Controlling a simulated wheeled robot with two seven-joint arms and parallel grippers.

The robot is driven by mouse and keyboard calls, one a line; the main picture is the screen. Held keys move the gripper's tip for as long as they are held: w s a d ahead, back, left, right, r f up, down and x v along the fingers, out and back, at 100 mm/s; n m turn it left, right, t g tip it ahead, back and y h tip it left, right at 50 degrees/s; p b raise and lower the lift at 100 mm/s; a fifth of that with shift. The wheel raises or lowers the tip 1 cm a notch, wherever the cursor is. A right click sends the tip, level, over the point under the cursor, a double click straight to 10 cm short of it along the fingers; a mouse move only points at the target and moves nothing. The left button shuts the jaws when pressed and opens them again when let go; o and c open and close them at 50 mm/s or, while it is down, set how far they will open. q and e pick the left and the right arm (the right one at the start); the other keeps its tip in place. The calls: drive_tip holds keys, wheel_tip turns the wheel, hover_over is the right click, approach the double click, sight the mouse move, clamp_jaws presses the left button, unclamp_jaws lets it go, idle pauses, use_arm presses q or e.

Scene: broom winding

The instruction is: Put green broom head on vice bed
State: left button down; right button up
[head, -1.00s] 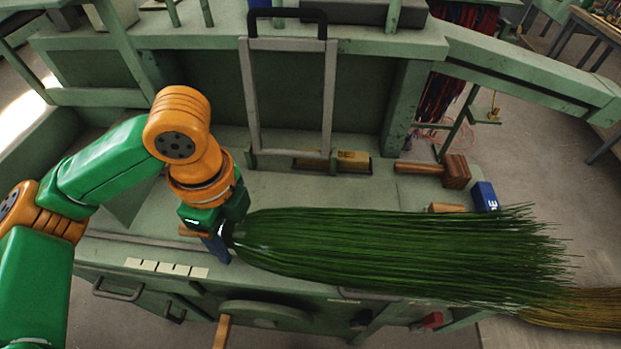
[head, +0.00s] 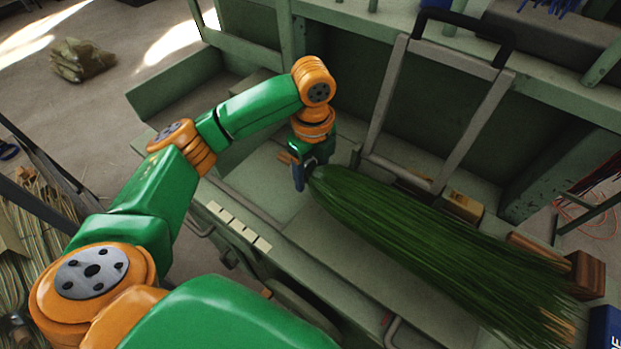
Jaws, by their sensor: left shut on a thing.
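The green broom head (head: 425,245) is a long bundle of dark green bristles, spreading toward the lower right of the head view. My left gripper (head: 307,178) is shut on its narrow end, at the left. The broom head lies across or just above the pale green bench surface (head: 255,190); I cannot tell whether it touches. A grey metal frame with a black handle (head: 440,110) stands upright behind it, probably part of the vice. The bristles hide much of the bench, and I cannot make out the vice bed separately. My right gripper is not in view.
A yellowish block (head: 463,207) sits at the frame's foot. A wooden-headed mallet (head: 586,272) and a blue box (head: 604,327) are near the bristle ends. Bundles of straw (head: 35,215) are at the left. The bench's left part is clear.

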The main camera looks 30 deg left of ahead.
use_arm(q)
drive_tip(key=f, duration=0.1)
drive_tip(key=w+a+f, duration=0.1)
drive_tip(key=f, duration=0.1)
drive_tip(key=shift+w+a, duration=0.3)
drive_tip(key=shift+a, duration=0.05)
wheel_tip(320, 180, down, 2)
drive_tip(key=shift+f+p, duration=0.25)
drive_tip(key=shift+p, duration=0.6)
drive_tip(key=shift+w+f, duration=0.1)
drive_tip(key=shift+f, duration=0.15)
drive_tip(key=shift+c, duration=0.4)
unclamp_jaws()
wheel_tip(320, 180, up, 11)
drive_tip(key=shift+d+b, duration=0.1)
drive_tip(key=shift+b, duration=0.9)
drive_tip(key=shift+r, duration=0.6)
